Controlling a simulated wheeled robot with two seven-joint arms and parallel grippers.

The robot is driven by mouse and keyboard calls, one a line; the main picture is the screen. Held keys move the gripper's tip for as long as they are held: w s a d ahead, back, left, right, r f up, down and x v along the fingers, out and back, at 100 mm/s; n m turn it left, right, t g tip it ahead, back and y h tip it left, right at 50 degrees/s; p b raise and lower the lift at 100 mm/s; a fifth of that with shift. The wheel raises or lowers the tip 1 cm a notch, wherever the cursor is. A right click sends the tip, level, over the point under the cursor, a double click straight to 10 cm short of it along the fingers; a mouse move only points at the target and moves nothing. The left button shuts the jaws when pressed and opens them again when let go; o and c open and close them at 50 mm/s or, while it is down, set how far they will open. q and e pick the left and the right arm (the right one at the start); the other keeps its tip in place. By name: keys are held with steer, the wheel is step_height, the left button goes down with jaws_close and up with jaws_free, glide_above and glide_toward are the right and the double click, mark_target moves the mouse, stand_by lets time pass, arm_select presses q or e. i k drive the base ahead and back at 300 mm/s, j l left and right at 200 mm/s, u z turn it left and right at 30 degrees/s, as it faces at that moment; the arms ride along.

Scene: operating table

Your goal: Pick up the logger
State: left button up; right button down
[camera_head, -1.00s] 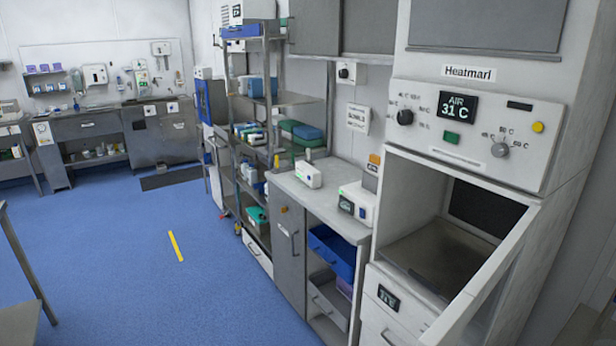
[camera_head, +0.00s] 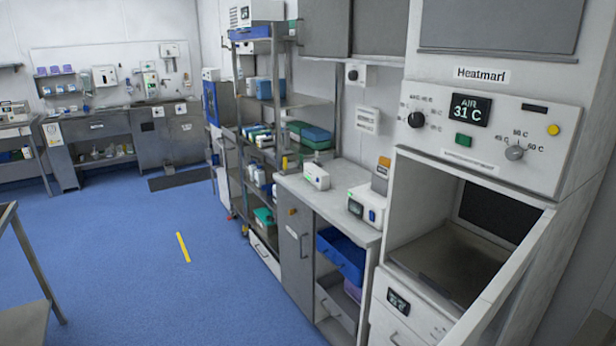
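I cannot tell for sure which thing is the logger. Two small white devices stand on the grey counter (camera_head: 338,209) right of the middle. Neither of my grippers is in view.
The warming cabinet (camera_head: 478,148) reads 31 C and has an open compartment at right. A steel shelf rack (camera_head: 278,101) holds several boxes. A table edge (camera_head: 28,262) juts in at left. The blue floor (camera_head: 130,270) between is clear, with a yellow strip (camera_head: 183,247).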

mark_target(311, 171)
steer(key=i+j+u, duration=0.45)
steer(key=i+j, duration=0.5)
